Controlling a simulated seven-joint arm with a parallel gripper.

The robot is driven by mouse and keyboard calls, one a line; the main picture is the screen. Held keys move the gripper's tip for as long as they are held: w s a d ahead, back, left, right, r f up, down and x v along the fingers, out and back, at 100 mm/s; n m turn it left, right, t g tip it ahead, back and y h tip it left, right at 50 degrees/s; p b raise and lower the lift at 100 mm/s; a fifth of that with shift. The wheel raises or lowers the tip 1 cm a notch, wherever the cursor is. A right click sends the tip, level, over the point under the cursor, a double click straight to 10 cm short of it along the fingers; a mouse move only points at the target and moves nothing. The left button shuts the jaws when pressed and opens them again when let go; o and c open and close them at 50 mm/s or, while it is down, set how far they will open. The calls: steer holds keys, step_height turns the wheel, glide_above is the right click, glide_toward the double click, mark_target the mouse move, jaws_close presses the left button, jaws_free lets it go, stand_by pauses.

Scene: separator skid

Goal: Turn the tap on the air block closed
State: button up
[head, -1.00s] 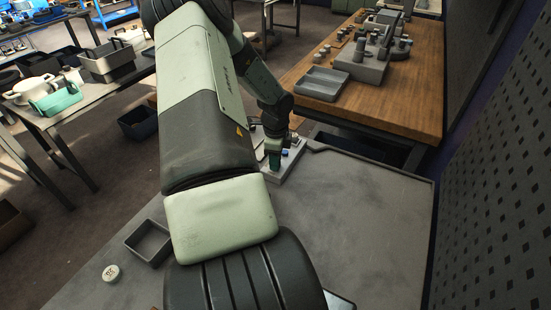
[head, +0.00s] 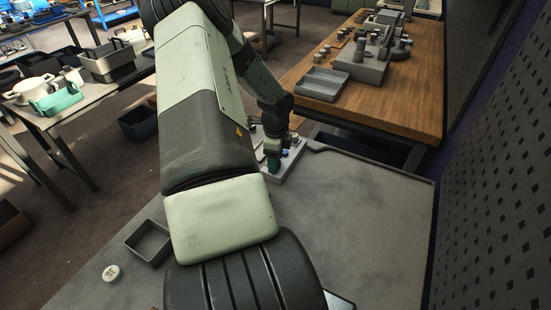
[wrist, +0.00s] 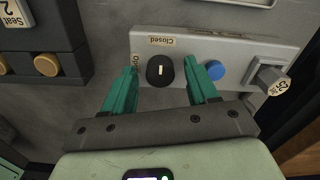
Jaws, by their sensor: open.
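The air block (wrist: 240,46) is a pale grey block on the grey bench; part of it shows in the head view (head: 291,168) beside my gripper. Its tap is a round black knob (wrist: 160,71) with a short white mark running up and down in the wrist view. A "Closed" label (wrist: 168,41) reads upside down above the knob, and another label (wrist: 135,63), partly hidden by a finger, is left of it. My gripper (wrist: 163,86) is open, its green fingers on either side of the knob with gaps visible. It also shows in the head view (head: 273,163).
A blue button (wrist: 214,70) sits just right of the right finger, and a tagged grey fitting (wrist: 271,79) stands farther right. A dark block with brass knobs (wrist: 46,64) is at left. In the head view, a small grey tray (head: 149,242) lies on the bench, whose right side is clear.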

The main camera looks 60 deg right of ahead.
step_height(320, 180, up, 11)
stand_by(0.5)
steer(key=shift+f, duration=0.1)
stand_by(0.3)
steer(key=w+a+r+n+t+y, duration=0.1)
steer(key=w+a+r+n, duration=0.4)
steer(key=a, duration=0.4)
steer(key=w+a+r+n+t, duration=0.1)
steer(key=w+a+r+n, duration=0.2)
steer(key=a+r+n, duration=0.35)
steer(key=w+a+r+n+t+y, duration=0.1)
steer(key=w+a+r+n, duration=0.4)
steer(key=a, duration=0.5)
steer(key=s+a+r+n+t+h, duration=0.1)
steer(key=s+a+r+n, duration=0.5)
steer(key=s+a+n, duration=0.1)
steer(key=s+a+r+n+t+h, duration=0.1)
steer(key=s+a+r+n, duration=0.5)
steer(key=a+n, duration=0.4)
steer(key=s+a, duration=0.1)
steer(key=a, duration=0.1)
steer(key=shift+a+r+t, duration=0.3)
